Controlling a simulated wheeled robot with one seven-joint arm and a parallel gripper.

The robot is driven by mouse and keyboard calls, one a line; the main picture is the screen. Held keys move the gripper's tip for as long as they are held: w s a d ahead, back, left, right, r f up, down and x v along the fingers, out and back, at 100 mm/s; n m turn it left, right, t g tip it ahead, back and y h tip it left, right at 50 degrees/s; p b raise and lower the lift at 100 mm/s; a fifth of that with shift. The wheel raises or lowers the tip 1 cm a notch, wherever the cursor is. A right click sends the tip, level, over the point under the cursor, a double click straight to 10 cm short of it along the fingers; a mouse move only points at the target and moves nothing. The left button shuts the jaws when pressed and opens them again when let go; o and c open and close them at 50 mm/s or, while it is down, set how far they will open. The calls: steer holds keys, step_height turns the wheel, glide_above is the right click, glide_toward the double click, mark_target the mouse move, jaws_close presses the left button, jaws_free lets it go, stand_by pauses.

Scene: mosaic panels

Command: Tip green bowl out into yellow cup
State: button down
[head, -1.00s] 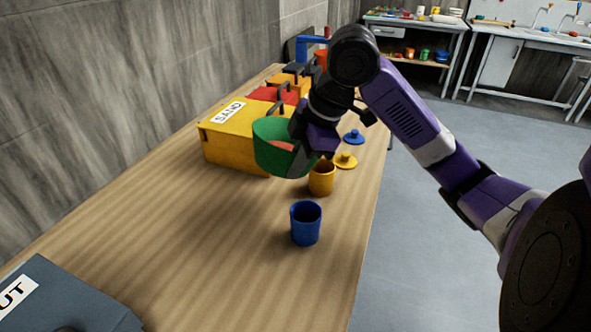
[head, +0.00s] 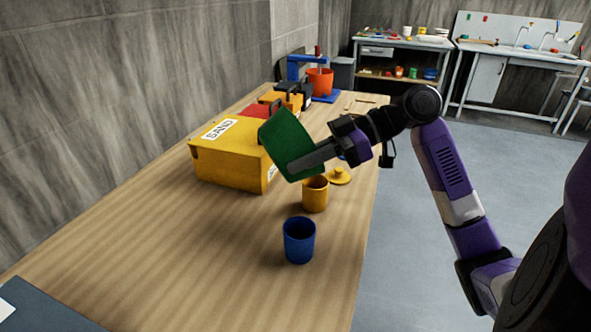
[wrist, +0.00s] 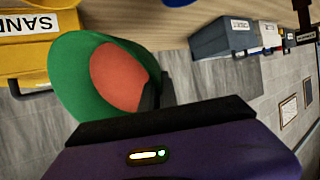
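The green bowl (head: 289,140) is held above the table, tilted steeply on its side. In the wrist view the bowl (wrist: 70,80) shows orange-red contents (wrist: 118,78) inside. My gripper (head: 308,163) is shut on the bowl's wall; the fingers are partly hidden by the bowl. The yellow cup (head: 315,195) stands upright on the table, just below and slightly right of the bowl, with its mouth up. The bowl's lower edge is close above the cup's mouth. In the head view I cannot see any contents falling, and the inside of the cup is not clear.
A blue cup (head: 299,241) stands in front of the yellow cup. A yellow lid (head: 339,176) lies behind it. A yellow box marked SAND (head: 230,160) stands left of the bowl. Red and orange boxes and a blue stand with an orange pot (head: 320,80) are farther back.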

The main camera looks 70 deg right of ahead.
mark_target(320, 168)
steer(key=shift+s+d+f+t+y+b, duration=0.2)
steer(key=shift+s+d+t+y+b, duration=0.35)
steer(key=shift+t+y+b, duration=0.4)
steer(key=s+d+t+y+b, duration=0.1)
steer(key=d+m+t+y+b, duration=0.1)
steer(key=t+b, duration=0.1)
steer(key=shift+s+d, duration=0.2)
steer(key=shift+s, duration=0.2)
steer(key=shift+s+d+r+m+t+y+b, duration=0.25)
steer(key=shift+s+d+m+t+y+b, duration=0.3)
steer(key=shift+s+d+t+b, duration=0.4)
steer(key=shift+w, duration=0.15)
steer(key=shift+a, duration=0.1)
